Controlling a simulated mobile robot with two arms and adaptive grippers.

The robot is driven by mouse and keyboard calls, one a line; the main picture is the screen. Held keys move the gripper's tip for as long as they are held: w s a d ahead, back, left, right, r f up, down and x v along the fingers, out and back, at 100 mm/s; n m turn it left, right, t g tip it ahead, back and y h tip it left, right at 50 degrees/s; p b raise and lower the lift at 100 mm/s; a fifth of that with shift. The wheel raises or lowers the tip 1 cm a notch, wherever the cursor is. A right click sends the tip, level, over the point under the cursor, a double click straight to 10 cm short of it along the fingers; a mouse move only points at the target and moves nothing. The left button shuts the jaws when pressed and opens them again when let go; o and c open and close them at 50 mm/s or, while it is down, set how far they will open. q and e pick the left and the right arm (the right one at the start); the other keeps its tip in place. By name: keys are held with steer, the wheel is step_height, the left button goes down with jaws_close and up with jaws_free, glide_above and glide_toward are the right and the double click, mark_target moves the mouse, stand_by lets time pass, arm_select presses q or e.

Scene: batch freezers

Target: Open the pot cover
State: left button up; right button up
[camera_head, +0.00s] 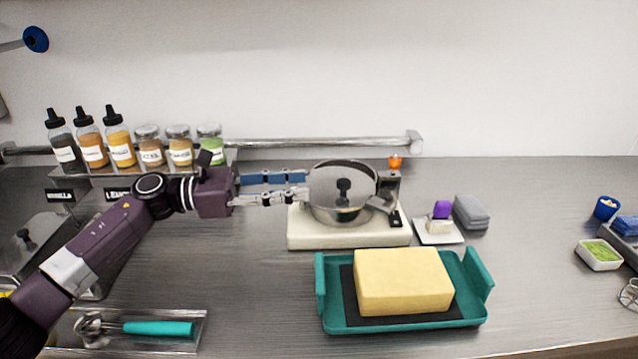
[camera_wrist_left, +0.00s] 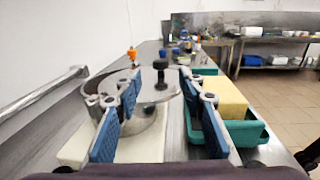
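A round metal pot (camera_head: 338,214) sits on a pale block-shaped base (camera_head: 350,239), with a shiny cover (camera_head: 325,186) on top. The cover has a black knob (camera_head: 343,187). In the left wrist view, the cover (camera_wrist_left: 148,92) and knob (camera_wrist_left: 160,74) lie ahead between the fingers. My left gripper (camera_head: 304,187) is at the pot's left side, its fingers pointing right at the knob. Its blue-padded fingers are spread and empty in the left wrist view (camera_wrist_left: 162,92). The knob is beyond the fingertips. I cannot tell whether the fingers touch the cover. My right gripper is out of view.
A teal tray (camera_head: 400,325) with a yellow block (camera_head: 403,281) stands in front of the pot. A purple-topped item (camera_head: 441,210) and a grey box (camera_head: 471,212) are to its right. Bottles and jars (camera_head: 118,138) line the back left. A metal rail (camera_head: 310,142) runs behind.

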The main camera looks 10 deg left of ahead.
arm_select(q)
steer(key=shift+v, duration=0.95)
steer(key=shift+c, duration=0.5)
